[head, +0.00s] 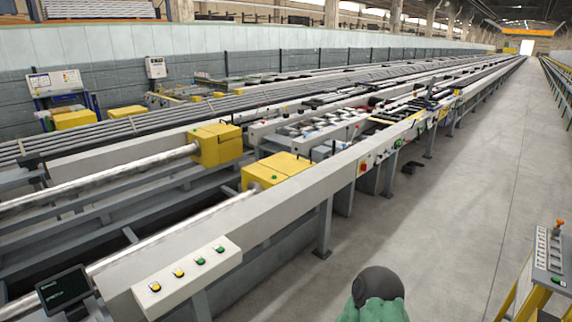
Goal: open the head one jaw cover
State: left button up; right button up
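Two yellow box-shaped covers sit on the runout table's long rails. One yellow cover (216,144) is at the end of the farther bright bar. I cannot tell which belongs to head one, and no jaws show. Neither of my grippers is in view.
A light panel with yellow and green buttons (188,273) and a dark screen (65,289) are at the near left. A yellow-framed control stand (545,255) is at right. A dark-topped green shape (376,300) is at bottom centre. The aisle floor (460,190) is mostly clear.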

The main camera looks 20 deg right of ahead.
aim_at(288, 163)
jog(key=i+l+u, duration=0.1)
jog(key=i+l, duration=0.25)
jog(key=i+l+u, duration=0.1)
jog(key=i+l, duration=0.2)
jog(key=l, duration=0.25)
